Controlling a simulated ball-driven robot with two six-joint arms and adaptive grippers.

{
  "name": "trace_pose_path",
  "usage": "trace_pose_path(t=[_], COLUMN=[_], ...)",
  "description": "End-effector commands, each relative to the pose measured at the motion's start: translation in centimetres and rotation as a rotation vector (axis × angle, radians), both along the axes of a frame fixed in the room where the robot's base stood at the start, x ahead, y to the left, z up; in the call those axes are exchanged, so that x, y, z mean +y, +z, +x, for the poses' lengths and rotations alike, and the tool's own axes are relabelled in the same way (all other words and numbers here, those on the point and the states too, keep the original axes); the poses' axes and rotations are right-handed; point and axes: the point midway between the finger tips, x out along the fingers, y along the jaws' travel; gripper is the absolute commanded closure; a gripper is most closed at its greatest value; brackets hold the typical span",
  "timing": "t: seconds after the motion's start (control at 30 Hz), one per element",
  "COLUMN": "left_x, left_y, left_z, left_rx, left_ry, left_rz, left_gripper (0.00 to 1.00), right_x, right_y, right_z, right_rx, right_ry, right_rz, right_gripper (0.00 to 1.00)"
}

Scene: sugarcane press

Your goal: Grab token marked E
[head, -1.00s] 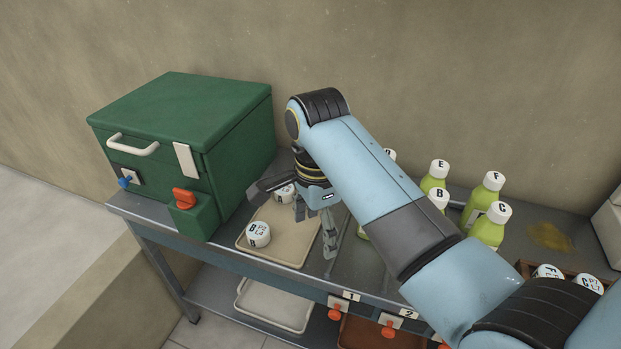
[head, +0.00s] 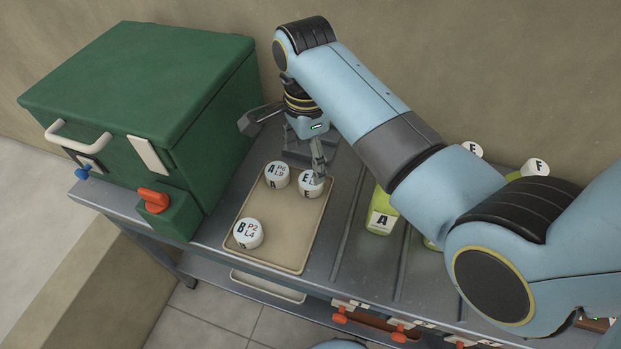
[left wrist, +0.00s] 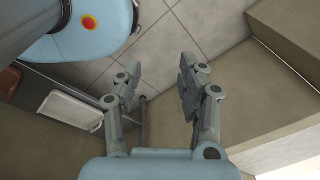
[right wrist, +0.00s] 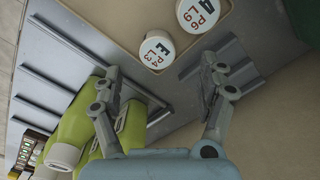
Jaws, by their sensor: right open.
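The token marked E (head: 311,186) is a white round piece at the right back of a shallow beige tray (head: 287,238). It also shows in the right wrist view (right wrist: 157,50), ahead of and between the fingertips. My right gripper (head: 284,148) is open and empty, at the tray's back end. One finger overlaps token E in the head view; I cannot tell whether they touch. The right gripper also shows in its wrist view (right wrist: 162,78). My left gripper (left wrist: 159,74) is open and empty above the floor, and is not seen in the head view.
Token A (head: 277,175) sits just left of token E, and token B (head: 248,233) lies nearer the front. A green box (head: 140,90) stands left of the tray. Green bottles (head: 381,215) stand to the right, partly hidden by my right arm.

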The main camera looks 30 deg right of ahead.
Motion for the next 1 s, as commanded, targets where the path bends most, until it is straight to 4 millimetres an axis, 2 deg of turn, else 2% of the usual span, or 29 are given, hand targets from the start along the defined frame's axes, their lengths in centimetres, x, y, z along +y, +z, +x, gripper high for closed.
trace_pose_path(t=[0.23,0.5,0.77,1.0], left_x=[0.0,-0.1,-0.5,-0.5], left_y=[0.0,0.0,0.0,-0.1], left_z=[0.5,1.7,1.5,1.1], left_rx=[-0.007,-0.027,-0.023,-0.016], left_ry=[0.0,-0.001,0.001,0.001], left_rz=[0.001,-0.002,-0.006,-0.006], left_gripper=[0.6,0.6,0.6,0.6], right_x=[-0.2,-0.6,-0.6,-0.6], right_y=[-2.3,-6.2,-6.5,-6.5], right_z=[-0.2,-0.5,-0.5,-0.5], right_rx=[0.001,0.0,-0.001,-0.001], right_ry=[0.0,0.001,0.0,0.0], right_rz=[0.0,0.0,0.0,0.0], right_gripper=[0.24,0.24,0.24,0.53])
